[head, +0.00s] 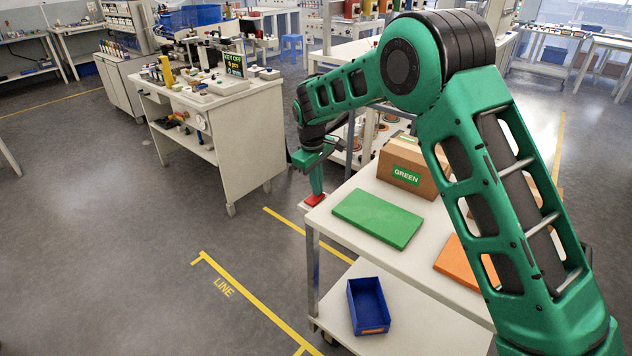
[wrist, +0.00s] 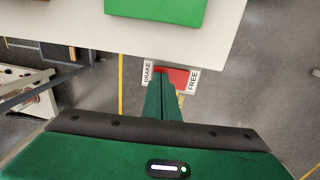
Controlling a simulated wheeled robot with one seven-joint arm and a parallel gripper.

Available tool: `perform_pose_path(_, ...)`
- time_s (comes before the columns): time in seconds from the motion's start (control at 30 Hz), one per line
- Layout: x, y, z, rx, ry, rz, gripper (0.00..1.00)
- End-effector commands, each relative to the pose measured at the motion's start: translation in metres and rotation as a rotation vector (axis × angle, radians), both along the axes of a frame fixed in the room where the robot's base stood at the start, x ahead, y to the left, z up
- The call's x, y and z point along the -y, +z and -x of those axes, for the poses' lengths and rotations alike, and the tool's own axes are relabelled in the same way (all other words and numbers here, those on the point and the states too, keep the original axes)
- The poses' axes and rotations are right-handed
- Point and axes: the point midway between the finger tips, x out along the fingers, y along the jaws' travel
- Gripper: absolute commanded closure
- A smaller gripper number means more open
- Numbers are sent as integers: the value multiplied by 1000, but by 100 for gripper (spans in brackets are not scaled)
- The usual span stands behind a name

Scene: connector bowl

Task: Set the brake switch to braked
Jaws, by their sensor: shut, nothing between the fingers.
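The brake switch is a red piece on a white plate (head: 313,201) at the left corner of the white cart. In the wrist view the red switch (wrist: 180,77) sits between a BRAKE label (wrist: 147,73) on the left and a FREE label (wrist: 193,82) on the right. My gripper (head: 317,191) is shut and empty, pointing down over the switch. In the wrist view its fingertips (wrist: 161,73) cover the switch's left part, near the BRAKE label. I cannot tell whether they touch it, or which way the switch is set.
On the cart top (head: 335,243) lie a green mat (head: 378,218), an orange mat (head: 458,263) and a cardboard box (head: 410,167) labelled GREEN. A blue bin (head: 368,306) stands on the lower shelf. Another workbench (head: 235,125) stands left, with open floor between.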

Motion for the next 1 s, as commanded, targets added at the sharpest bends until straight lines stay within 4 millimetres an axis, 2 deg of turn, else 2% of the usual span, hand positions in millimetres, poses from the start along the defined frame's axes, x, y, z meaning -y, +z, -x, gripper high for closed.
perform_pose_path(0.67,-1,-4,0,-2,2,0,100)
perform_pose_path(1.0,-9,-2,10,-3,6,0,100)
